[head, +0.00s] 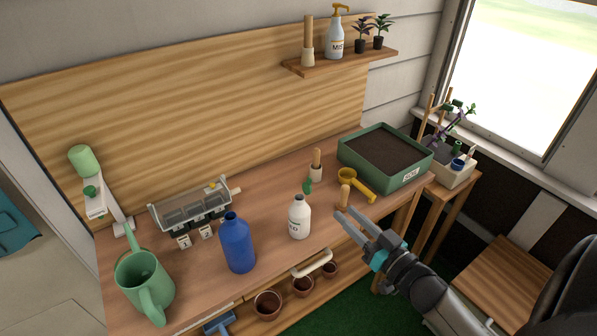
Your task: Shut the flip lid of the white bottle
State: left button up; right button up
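The white bottle (299,221) stands upright on the wooden bench, near its front edge, with dark print on its side. Its green flip lid (307,187) stands up at the right back of the dark open mouth, so the lid is open. My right gripper (350,213) is to the right of the bottle, apart from it, around the bench's front edge. Its two grey fingers point to the upper left with a gap between them; it is open and empty. My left gripper is out of view.
A blue bottle (237,243) and green watering can (146,287) stand to the left. A wooden-handled tool (316,166), yellow scoop (356,183) and green soil tray (385,158) are behind and right. A pale handle (312,264) and brown pots (267,304) are below the front edge.

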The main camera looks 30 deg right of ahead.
aim_at(311, 181)
jog(key=w, duration=0.5)
jog(key=w+a, duration=0.1)
jog(key=w, duration=0.9)
jog(key=shift+a, duration=0.15)
jog(key=shift+c, duration=0.3)
grip_shut()
dwell(0.8)
